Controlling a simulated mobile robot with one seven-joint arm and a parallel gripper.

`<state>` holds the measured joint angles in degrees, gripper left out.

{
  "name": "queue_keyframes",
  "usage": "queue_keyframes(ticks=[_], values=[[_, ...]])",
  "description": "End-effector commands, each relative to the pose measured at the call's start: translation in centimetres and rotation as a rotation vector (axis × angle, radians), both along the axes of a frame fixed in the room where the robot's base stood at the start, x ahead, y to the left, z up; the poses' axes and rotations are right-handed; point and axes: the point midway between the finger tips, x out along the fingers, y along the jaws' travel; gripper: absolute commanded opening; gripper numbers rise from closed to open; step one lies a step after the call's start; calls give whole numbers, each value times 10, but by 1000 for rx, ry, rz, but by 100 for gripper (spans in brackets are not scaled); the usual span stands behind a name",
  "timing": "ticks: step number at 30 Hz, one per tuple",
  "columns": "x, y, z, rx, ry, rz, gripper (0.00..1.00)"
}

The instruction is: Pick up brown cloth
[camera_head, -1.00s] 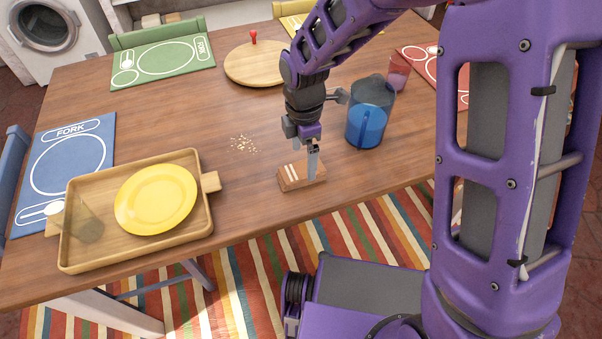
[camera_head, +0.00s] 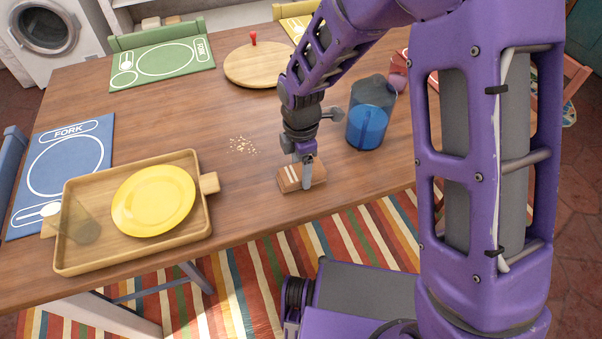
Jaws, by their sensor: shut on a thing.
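The brown cloth (camera_head: 289,181) is a small folded block with pale stripes. It lies on the wooden table near the front edge, right of the tray. My gripper (camera_head: 307,186) points down at the cloth and is shut on its right part. The fingers hide some of the cloth. The cloth looks to be still at table height; I cannot tell whether it touches the table.
Crumbs (camera_head: 243,145) lie just behind and left of the cloth. A blue pitcher (camera_head: 368,128) stands close on the right. A wooden tray (camera_head: 100,258) with a yellow plate (camera_head: 153,200) and a clear glass (camera_head: 80,222) is on the left. A round board (camera_head: 240,68) lies behind.

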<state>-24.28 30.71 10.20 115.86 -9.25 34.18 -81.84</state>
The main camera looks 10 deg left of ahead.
Motion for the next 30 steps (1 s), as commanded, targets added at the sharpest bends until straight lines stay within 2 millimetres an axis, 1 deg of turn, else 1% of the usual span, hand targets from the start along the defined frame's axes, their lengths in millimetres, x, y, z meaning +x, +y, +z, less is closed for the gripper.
queue_keyframes(ticks=[7, 10, 14, 18, 21, 25, 30], values=[[0, 0, 1, 1, -1, 0, 14], [0, 0, 7, 1, -2, 0, 14], [1, 0, 28, 2, -3, -2, 14], [1, 0, 58, 2, -6, -2, 14], [1, 0, 76, 2, -3, -1, 14], [1, 0, 93, 1, -2, -2, 14], [0, 0, 101, 1, -1, -1, 14]])
